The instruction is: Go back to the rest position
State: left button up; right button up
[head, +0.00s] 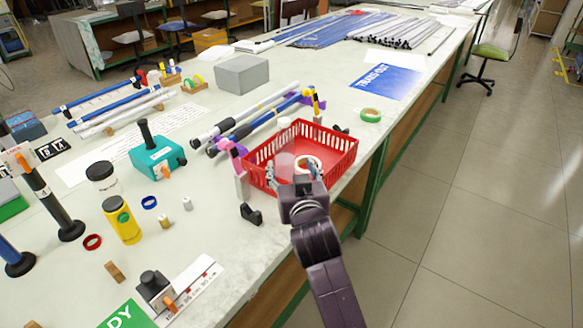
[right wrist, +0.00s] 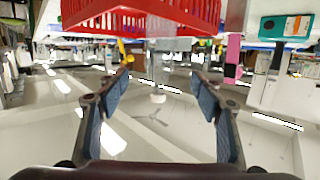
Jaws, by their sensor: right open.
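My right gripper (head: 293,172) reaches in from the lower right and overlaps the near side of the red basket (head: 346,162) in the head view. I cannot tell its exact height over the basket. In the right wrist view, the two fingers of this gripper (right wrist: 163,74) are spread wide with nothing between them, and the red basket (right wrist: 150,8) shows at the top edge. A ring-shaped roll (head: 308,163) lies in the basket, partly hidden by the gripper. My left gripper is not in view.
A green tape roll (head: 370,115) lies behind the basket, near the table edge. Rods (head: 265,115) lie behind it to the left.

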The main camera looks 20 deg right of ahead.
dwell(0.3)
jog(key=s+d+f+n+g, duration=0.1)
jog(key=s+d+f+g, duration=0.15)
jog(key=s+f, duration=0.55)
jog(key=s+d+f+g, duration=0.1)
jog(key=s+f+g, duration=0.2)
jog(key=s+f, duration=0.45)
jog(key=s+f+n+g+y, duration=0.1)
jog(key=s+f+g, duration=0.25)
jog(key=s, duration=0.65)
jog(key=s+f+n+g+y, duration=0.1)
jog(key=s+f+g, duration=0.25)
jog(key=s, duration=0.75)
notch_tip(320, 180, down, 26)
jog(key=r, duration=0.1)
jog(key=s+d+f+g, duration=0.2)
jog(key=s+d+f, duration=0.1)
jog(key=s+f, duration=1.5)
jog(key=shift+s+f+n, duration=0.2)
jog(key=shift+f+n, duration=0.05)
jog(key=shift+n, duration=0.15)
